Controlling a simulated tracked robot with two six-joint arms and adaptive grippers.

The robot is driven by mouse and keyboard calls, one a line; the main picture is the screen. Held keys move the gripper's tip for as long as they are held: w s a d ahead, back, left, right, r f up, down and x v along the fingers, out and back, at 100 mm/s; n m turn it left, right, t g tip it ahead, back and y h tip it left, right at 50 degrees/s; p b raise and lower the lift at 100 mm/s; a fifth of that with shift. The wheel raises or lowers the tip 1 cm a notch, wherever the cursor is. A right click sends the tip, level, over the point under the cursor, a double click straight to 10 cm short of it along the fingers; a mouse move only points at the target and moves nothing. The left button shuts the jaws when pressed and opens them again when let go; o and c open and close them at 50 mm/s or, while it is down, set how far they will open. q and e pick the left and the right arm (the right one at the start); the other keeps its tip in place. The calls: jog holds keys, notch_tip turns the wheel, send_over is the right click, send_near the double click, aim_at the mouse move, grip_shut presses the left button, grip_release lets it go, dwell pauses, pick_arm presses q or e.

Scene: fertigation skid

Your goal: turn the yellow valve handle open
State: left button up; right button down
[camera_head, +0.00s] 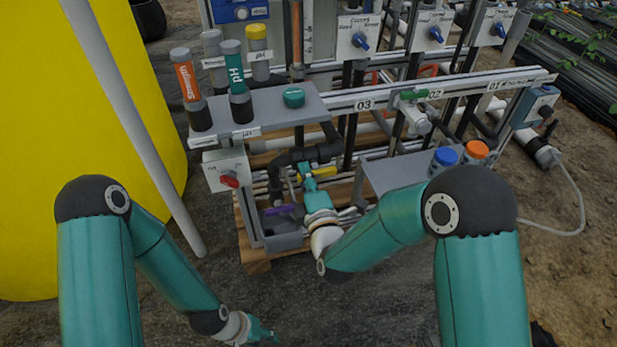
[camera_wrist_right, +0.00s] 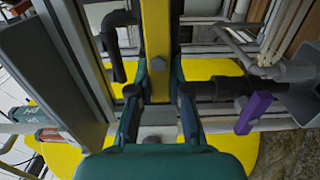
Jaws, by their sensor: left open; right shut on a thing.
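The yellow valve handle (camera_head: 322,172) sits low inside the skid, under the dark pipework. It is a flat yellow bar, and in the right wrist view it (camera_wrist_right: 156,45) runs up the picture between my fingers. My right gripper (camera_head: 305,180) is shut on the handle, with one finger on each side of it in the right wrist view (camera_wrist_right: 160,95). The valve body behind the handle is mostly hidden. My left gripper (camera_head: 265,334) is open and empty, low over the dark ground in front of the skid.
A purple handle (camera_head: 279,210) is close by on the left, beside a grey bin (camera_head: 284,242); it also shows in the right wrist view (camera_wrist_right: 253,112). A grey shelf (camera_head: 275,108) with bottles overhangs the left side. A red knob (camera_head: 229,180) faces out below it.

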jog(key=shift+a+f, duration=0.1)
jog(key=shift+f, duration=0.05)
dwell(0.3)
jog(key=c, duration=1.1)
grip_release()
jog(key=v, duration=0.7)
jog(key=shift+s, duration=0.2)
jog(key=shift+d, duration=0.2)
